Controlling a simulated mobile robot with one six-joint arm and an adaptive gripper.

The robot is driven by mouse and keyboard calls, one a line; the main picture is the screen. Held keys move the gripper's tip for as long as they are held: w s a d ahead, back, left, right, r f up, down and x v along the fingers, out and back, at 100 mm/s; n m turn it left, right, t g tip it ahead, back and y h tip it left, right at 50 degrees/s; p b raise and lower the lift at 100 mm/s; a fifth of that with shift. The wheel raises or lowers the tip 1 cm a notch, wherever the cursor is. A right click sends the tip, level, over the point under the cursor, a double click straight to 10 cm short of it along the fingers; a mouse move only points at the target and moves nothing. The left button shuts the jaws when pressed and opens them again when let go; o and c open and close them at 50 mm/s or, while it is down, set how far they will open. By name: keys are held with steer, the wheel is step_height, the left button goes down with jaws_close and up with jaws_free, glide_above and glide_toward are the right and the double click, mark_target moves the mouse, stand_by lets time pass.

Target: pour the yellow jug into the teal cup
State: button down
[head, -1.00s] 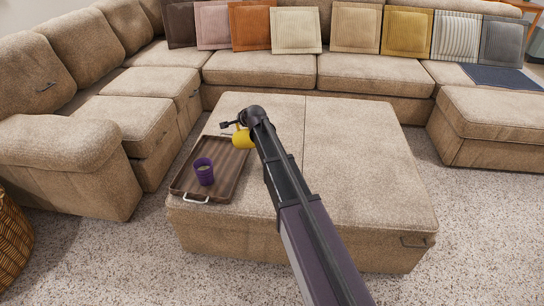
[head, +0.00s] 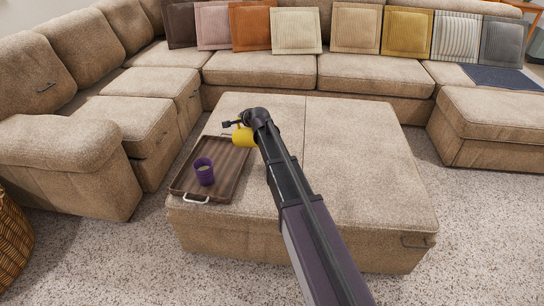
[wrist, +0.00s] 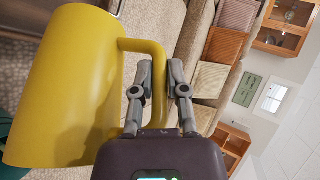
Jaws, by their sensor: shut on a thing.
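The yellow jug (head: 243,138) is held up over the far right part of the wooden tray in the head view, partly behind my arm. In the wrist view the jug (wrist: 65,90) fills the left side, and its handle runs to my gripper (wrist: 160,75), which is shut on it. I cannot tell whether anything is coming out of the jug. A teal patch (wrist: 5,125) shows at the left edge of the wrist view, beside the jug; it may be the teal cup, cut off. No teal cup is visible in the head view.
A purple cup (head: 204,171) with pale contents stands near the front of the tray (head: 226,180). The tray lies on the left of the beige ottoman (head: 350,170), whose right side is clear. A sectional sofa (head: 260,68) surrounds it.

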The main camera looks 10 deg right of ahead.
steer(key=shift+s+d+r+t+y+b, duration=0.2)
steer(key=shift+s+d+r+t, duration=0.1)
steer(key=shift+r, duration=0.15)
steer(key=shift+s+d+r+t+y+b, duration=0.2)
steer(key=shift+s+d+r+t, duration=0.1)
steer(key=shift+r, duration=0.1)
stand_by(2.3)
steer(key=shift+w+a, duration=0.1)
steer(key=shift+w+a+f, duration=0.25)
steer(key=shift+w+f, duration=0.05)
steer(key=f+g, duration=0.1)
steer(key=w+a+f+h, duration=0.1)
steer(key=f+g+p, duration=0.1)
steer(key=shift+w+a+n+g+h, duration=0.3)
steer(key=shift+w+a+h, duration=0.05)
steer(key=shift+w+h, duration=0.05)
steer(key=shift+a+p, duration=0.1)
steer(key=shift+p, duration=0.2)
steer(key=shift+f, duration=0.1)
steer(key=shift+g, duration=0.3)
steer(key=shift+w+a+f+h, duration=0.1)
steer(key=shift+w+h, duration=0.1)
steer(key=shift+h, duration=0.2)
steer(key=shift+w+a+f+g+p, duration=0.1)
steer(key=shift+g+p, duration=0.2)
steer(key=shift+g, duration=0.1)
